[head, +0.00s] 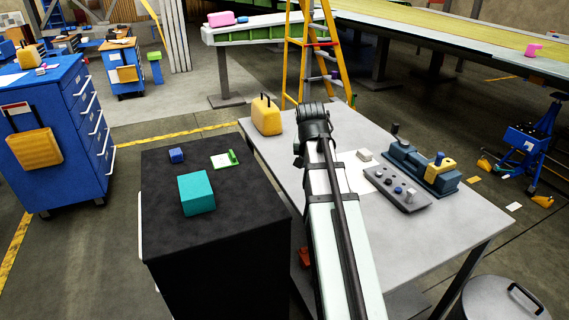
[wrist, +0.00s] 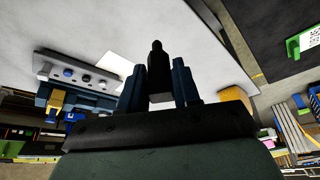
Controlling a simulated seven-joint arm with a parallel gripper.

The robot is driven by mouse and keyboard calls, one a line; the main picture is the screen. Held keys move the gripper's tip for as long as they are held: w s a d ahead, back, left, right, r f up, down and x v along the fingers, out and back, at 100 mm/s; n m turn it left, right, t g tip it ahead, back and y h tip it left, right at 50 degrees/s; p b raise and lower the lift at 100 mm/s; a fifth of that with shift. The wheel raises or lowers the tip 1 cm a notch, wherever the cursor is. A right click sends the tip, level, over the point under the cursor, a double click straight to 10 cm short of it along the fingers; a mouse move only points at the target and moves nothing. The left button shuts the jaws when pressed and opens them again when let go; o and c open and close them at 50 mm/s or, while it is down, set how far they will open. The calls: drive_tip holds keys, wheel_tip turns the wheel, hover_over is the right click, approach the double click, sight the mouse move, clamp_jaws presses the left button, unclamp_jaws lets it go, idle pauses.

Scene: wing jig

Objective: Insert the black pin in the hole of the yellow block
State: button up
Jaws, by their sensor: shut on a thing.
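My gripper (wrist: 158,76) is shut on the black pin (wrist: 157,58), which stands out between the two fingers in the wrist view. In the head view my arm hides the fingers and pin; only the back of my wrist shows above the grey table. The small yellow block (head: 440,167) sits on the blue fixture (head: 410,163) at the table's right side, apart from my gripper. It also shows in the wrist view (wrist: 56,101) at the left. A dark piece shows at its top; I cannot make out its hole.
A grey tray (head: 412,201) with several small pegs lies in front of the fixture. A yellow case (head: 266,117) stands at the table's back left. A black-topped cabinet (head: 235,215) stands left of the table.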

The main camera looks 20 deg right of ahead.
drive_tip(key=s+d+m+g, duration=0.15)
drive_tip(key=s+d, duration=0.35)
drive_tip(key=d, duration=1.1)
drive_tip(key=s+d+m+h, duration=0.1)
drive_tip(key=s+d+m, duration=0.25)
drive_tip(key=d, duration=1.15)
drive_tip(key=s+d+m+g, duration=0.15)
drive_tip(key=s+d, duration=0.45)
drive_tip(key=d, duration=1)
drive_tip(key=w+d+r+n+t+y, duration=0.1)
drive_tip(key=w+d+n+t+y, duration=0.1)
drive_tip(key=w+d+n, duration=0.6)
drive_tip(key=shift+d+n+t, duration=0.9)
drive_tip(key=shift+d+n, duration=0.35)
drive_tip(key=shift+d, duration=0.3)
drive_tip(key=shift+f, duration=3.05)
drive_tip(key=shift+f, duration=0.25)
drive_tip(key=shift+f, duration=1.2)
